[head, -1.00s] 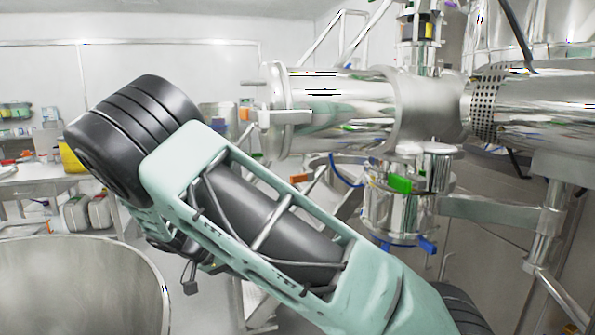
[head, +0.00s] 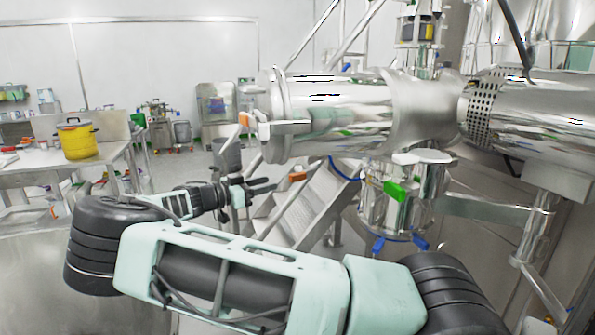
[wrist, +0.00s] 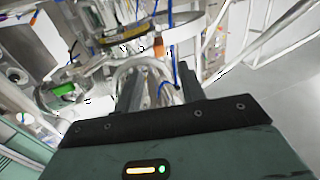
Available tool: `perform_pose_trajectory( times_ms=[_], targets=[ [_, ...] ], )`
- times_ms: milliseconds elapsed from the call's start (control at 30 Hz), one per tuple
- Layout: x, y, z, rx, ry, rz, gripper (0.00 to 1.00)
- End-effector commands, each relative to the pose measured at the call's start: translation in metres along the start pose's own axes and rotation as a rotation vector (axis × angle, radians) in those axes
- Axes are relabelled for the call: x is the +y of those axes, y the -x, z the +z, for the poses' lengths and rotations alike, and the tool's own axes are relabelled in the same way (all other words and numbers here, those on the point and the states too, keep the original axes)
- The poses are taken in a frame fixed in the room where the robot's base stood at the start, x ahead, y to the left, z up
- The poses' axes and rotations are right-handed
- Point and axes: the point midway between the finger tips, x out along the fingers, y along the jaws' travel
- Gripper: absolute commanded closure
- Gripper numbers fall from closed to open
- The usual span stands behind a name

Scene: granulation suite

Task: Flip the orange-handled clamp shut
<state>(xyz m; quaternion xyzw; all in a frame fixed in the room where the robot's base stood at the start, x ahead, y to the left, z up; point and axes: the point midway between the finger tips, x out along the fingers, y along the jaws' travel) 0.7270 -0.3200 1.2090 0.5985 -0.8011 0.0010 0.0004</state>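An orange handle (head: 246,119) sticks out at the left end of the large horizontal steel cylinder (head: 340,118), beside a pale lever. A second, lower orange handle (head: 298,175) shows left of the hanging steel vessel (head: 385,212). I cannot tell from these frames which one belongs to the clamp, or its exact position. My gripper (head: 268,186) is open and empty, left of the lower handle and below the upper one, touching neither as far as I can see. In the wrist view my spread fingers (wrist: 159,92) have an orange piece (wrist: 158,46) beyond them.
The vessel carries a green handle (head: 395,190) and blue handles (head: 420,243). Metal steps (head: 308,205) stand behind my gripper. A table (head: 110,160) with a yellow pot (head: 76,139) is at left. Open floor lies between the table and steps.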

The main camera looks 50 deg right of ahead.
Motion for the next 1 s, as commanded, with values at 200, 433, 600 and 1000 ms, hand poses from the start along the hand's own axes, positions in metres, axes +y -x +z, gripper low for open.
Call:
perform_pose_trajectory(
  times_ms=[200,433,600,1000],
  targets=[
    [0.001,-0.049,-0.005,0.001,0.004,0.005,0.6],
    [0.001,-0.09,-0.003,-0.001,0.003,0.003,0.6],
    [0.0,-0.107,-0.001,-0.001,0.002,0.001,0.6],
    [0.0,-0.114,0.001,-0.002,0.001,0.0,0.63]
  ],
)
